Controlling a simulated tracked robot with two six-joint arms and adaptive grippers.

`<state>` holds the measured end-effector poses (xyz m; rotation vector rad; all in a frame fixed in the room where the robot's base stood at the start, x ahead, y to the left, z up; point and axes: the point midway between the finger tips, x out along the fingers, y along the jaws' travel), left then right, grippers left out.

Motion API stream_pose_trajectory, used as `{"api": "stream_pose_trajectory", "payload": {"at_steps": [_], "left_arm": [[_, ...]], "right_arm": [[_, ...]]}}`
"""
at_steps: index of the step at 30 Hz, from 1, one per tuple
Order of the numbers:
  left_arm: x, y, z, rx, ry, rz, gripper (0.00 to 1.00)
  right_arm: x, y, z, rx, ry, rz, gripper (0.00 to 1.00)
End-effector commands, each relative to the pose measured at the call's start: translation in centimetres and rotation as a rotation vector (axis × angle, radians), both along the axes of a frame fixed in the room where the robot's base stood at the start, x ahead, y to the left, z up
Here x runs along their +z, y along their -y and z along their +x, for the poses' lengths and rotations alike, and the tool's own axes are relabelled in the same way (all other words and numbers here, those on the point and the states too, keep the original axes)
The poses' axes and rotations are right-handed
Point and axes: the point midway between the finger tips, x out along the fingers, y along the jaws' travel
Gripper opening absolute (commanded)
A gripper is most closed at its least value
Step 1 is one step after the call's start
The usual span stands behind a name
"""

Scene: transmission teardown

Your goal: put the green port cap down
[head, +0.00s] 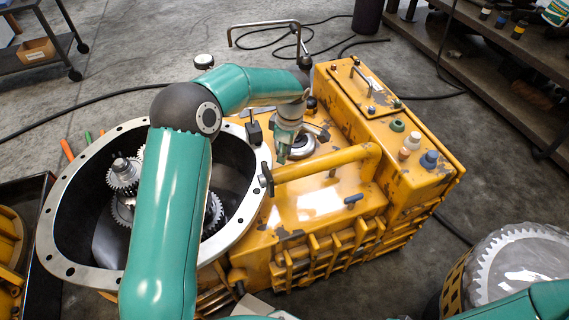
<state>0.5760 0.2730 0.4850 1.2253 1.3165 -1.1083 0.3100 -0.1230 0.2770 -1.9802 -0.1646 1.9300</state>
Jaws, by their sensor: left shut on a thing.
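My left arm comes in from the bottom left and bends over the yellow transmission housing (330,218). My left gripper (285,138) points down above the housing's top, beside a round metal-ringed fitting (301,146). It is shut on a small greenish piece, taken as the green port cap (282,156); its outline is hard to make out against the jaws. A low green port fitting (397,125) shows on the housing's right part, beside a cream cap (412,140) and a blue cap (429,158). My right gripper is not in view.
The open bell housing (52,232) with gears (123,176) lies at left. A thick yellow pipe (325,163) crosses the housing's top near my left gripper. A small blue piece (353,198) lies in front of it. A large gear (520,262) stands at lower right.

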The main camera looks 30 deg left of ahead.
Motion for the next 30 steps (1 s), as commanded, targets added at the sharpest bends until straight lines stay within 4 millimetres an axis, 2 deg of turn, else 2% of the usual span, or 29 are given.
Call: {"api": "stream_pose_trajectory", "payload": {"at_steps": [1, 6, 18, 19, 23, 30], "left_arm": [[-1.4, 0.0, -0.1, 0.000, -0.005, 0.000, 0.00], [-3.9, 0.0, -0.1, -0.002, -0.003, 0.001, 0.00], [-4.5, 0.0, 0.0, -0.001, -0.001, 0.001, 0.00], [-4.5, 0.0, 0.0, -0.001, -0.001, 0.000, 0.29], [-4.4, 0.0, 0.0, -0.001, -0.002, 0.000, 0.51], [-4.4, 0.0, -0.1, -0.001, -0.002, 0.000, 0.53]], "right_arm": [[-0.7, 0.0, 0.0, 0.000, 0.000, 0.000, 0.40], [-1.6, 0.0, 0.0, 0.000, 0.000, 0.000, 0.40], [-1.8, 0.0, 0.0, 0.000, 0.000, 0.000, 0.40], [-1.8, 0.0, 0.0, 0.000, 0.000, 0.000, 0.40], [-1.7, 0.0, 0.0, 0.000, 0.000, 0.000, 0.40], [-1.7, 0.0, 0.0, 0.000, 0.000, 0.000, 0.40]]}}
